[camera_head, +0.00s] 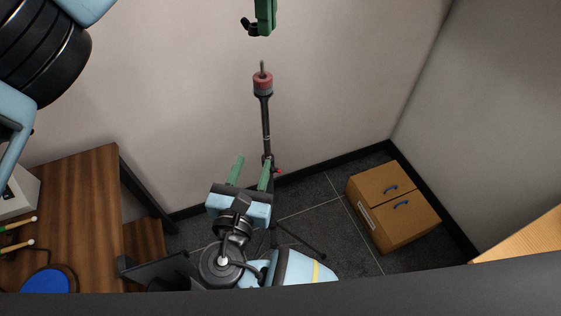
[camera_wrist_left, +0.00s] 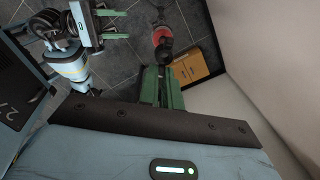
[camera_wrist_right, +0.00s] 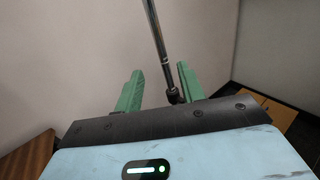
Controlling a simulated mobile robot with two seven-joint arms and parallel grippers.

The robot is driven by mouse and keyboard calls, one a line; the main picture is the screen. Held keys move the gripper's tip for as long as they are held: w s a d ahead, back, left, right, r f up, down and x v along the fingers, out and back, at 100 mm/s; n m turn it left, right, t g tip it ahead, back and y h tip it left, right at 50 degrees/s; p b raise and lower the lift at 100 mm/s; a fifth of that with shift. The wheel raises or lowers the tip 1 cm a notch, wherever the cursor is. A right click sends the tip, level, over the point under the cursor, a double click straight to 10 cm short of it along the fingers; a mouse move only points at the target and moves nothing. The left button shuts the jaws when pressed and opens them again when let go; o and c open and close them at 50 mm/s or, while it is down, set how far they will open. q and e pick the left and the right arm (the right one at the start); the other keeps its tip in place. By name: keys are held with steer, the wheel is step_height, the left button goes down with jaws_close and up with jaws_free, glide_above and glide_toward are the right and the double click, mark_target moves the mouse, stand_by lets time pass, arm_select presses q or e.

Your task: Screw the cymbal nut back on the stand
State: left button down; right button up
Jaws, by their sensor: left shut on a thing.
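The cymbal stand (camera_head: 266,125) is upright, with a bare threaded rod (camera_head: 262,68) above a red felt washer (camera_head: 263,80). My left gripper (camera_head: 262,32) is above the rod tip, pointing down, with its green fingers shut on the small black cymbal nut (camera_head: 249,26). The nut is apart from the rod. In the left wrist view the red washer (camera_wrist_left: 162,36) shows beyond the closed fingers (camera_wrist_left: 162,72). My right gripper (camera_head: 253,160) is open and empty by the stand's pole. In the right wrist view the pole (camera_wrist_right: 157,40) passes beyond its spread fingers (camera_wrist_right: 160,70).
A cardboard box (camera_head: 392,207) sits on the floor at right. A wooden table (camera_head: 85,205) with drumsticks (camera_head: 18,246) and a blue pad (camera_head: 48,281) is at left. Walls close in behind and at right. The stand's legs (camera_head: 302,241) spread over the dark tiles.

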mark_target(265, 126)
steer(key=shift+r, duration=0.45)
steer(key=shift+w, duration=0.1)
steer(key=x, duration=1.2)
steer(key=shift+d+r, duration=0.1)
steer(key=shift+r, duration=0.1)
jaws_close()
